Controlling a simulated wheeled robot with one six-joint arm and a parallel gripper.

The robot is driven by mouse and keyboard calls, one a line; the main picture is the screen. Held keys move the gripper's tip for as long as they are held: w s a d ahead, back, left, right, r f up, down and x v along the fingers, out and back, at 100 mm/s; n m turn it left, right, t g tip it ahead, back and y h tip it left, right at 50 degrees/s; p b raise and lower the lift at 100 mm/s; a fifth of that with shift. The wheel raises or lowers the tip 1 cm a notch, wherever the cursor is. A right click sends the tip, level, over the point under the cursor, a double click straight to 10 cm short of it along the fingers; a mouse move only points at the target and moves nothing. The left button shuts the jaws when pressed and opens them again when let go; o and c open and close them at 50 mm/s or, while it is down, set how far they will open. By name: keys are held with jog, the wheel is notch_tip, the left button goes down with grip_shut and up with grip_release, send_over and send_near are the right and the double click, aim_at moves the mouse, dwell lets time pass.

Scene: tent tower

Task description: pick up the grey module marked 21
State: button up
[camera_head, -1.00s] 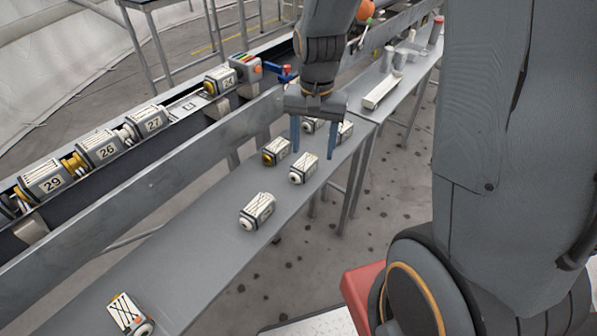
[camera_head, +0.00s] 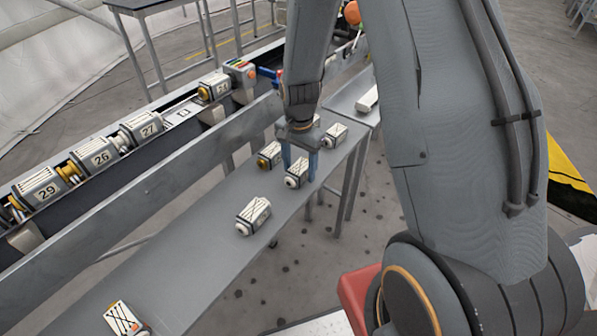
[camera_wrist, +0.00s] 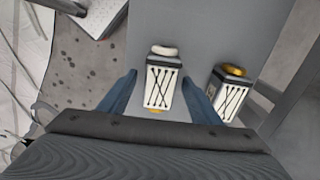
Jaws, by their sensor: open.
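A grey module (camera_head: 296,173) with a white crossed-line face lies on the grey bench, between the two blue fingers of my gripper (camera_head: 299,164). In the wrist view this module (camera_wrist: 160,86) has a white cap at one end and a little yellow at the other. The gripper fingers (camera_wrist: 160,94) stand open on either side of it, with visible gaps. No number is readable on it, so I cannot tell whether it is marked 21. A yellow-capped module (camera_wrist: 231,92) lies to its right in the wrist view and to its left in the head view (camera_head: 270,154).
More crossed-face modules lie on the bench (camera_head: 190,235): one nearer (camera_head: 253,215), one at the near end (camera_head: 124,320), one behind the gripper (camera_head: 334,136). Modules 29 (camera_head: 38,187), 26 (camera_head: 95,157) and 27 (camera_head: 142,129) and one unclear number (camera_head: 215,87) sit on the rail beyond a metal wall.

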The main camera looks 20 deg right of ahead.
jog(key=shift+f, duration=0.4)
jog(key=c, duration=1.4)
grip_shut()
jog(key=shift+r, duration=0.15)
